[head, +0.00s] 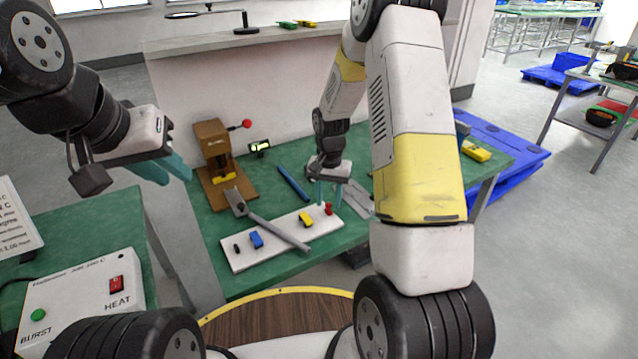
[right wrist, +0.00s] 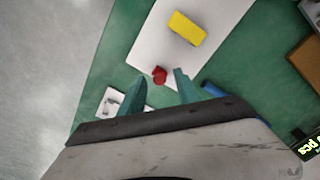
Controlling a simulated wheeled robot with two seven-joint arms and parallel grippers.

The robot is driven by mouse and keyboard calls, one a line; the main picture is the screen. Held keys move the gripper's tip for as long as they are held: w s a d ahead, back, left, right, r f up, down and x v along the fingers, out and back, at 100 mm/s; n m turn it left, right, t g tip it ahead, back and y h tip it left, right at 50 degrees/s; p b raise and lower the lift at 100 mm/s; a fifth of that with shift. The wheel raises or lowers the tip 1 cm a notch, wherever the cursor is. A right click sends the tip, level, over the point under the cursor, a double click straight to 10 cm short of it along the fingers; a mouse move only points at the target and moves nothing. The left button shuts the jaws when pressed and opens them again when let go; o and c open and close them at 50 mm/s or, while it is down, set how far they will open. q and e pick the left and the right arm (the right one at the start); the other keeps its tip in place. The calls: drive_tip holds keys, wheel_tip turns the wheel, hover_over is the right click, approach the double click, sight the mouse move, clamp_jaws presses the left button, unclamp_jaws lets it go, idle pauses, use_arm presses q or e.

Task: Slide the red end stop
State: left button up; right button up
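The red end stop (head: 328,209) is a small red piece near the right end of a white board (head: 275,259) on the green table. In the right wrist view the red end stop (right wrist: 159,75) lies just beyond and between my right gripper's fingertips. My right gripper (head: 330,199) points down with its teal fingers apart, right at the end stop; in the wrist view the fingers (right wrist: 158,82) stand open on either side of its near edge. Whether they touch it I cannot tell. My left gripper (head: 168,170) is empty, off to the left above the floor gap; its fingers look apart.
On the board are a yellow block (head: 306,219), a blue block (head: 257,240) and a small black piece (head: 237,249). A grey bar (head: 270,229) lies across it. A brown press (head: 214,150) with a red-knobbed lever and a blue rod (head: 293,183) stand behind.

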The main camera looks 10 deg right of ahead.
drive_tip(key=shift+c, duration=0.2)
clamp_jaws()
idle(1.1)
